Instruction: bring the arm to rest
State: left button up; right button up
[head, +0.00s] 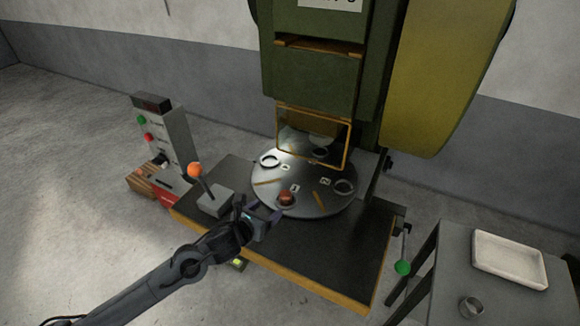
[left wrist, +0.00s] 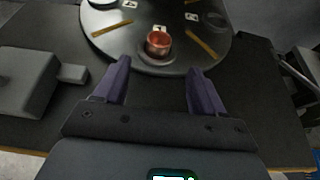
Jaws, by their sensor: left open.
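My left gripper (head: 262,214) is open and empty over the dark machine table, in front of the round plate. In the left wrist view its two purple fingers (left wrist: 155,92) stand wide apart. A copper coil (left wrist: 158,43) sits in a ring-shaped seat at the near edge of the round grey plate (left wrist: 215,50), beyond the fingertips and apart from them. In the head view the copper coil (head: 286,197) lies just beyond my left gripper. My right gripper is in neither view.
A green press (head: 315,75) with a yellow-framed guard (head: 348,145) stands over the plate's back. An orange-knobbed lever (head: 195,171) is left of my gripper. A green-knobbed lever (head: 403,267) is at the right. A side table holds a white tray (head: 508,258) and a metal ring (head: 471,306).

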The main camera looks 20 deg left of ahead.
pick_arm(q)
jog(key=s+d+n+p, duration=0.1)
jog(key=s+n, duration=0.1)
jog(key=s+d+f+n+g+p, duration=0.1)
jog(key=s+d+n, duration=0.1)
jog(key=s+n, duration=0.1)
jog(key=s+d+f+n+p, duration=0.1)
jog(key=s+d+n, duration=0.1)
jog(key=n, duration=0.1)
jog(key=shift+s+g, duration=0.35)
jog(key=shift+g, duration=0.05)
jog(key=s+a+r+n+g+y+p, duration=0.1)
jog(key=s+n+g+p, duration=0.3)
jog(key=s+n, duration=1.05)
jog(key=s+a+r+n+g+y+p, duration=0.15)
jog(key=s+n+g+p, duration=0.25)
jog(key=s+n, duration=1.05)
notch_tip(320, 180, up, 37)
jog(key=m+p, duration=0.1)
jog(key=p, duration=3.5)
jog(key=shift+d+f+h+p, duration=0.15)
jog(key=shift+h+p, duration=0.15)
jog(key=shift+h, duration=0.05)
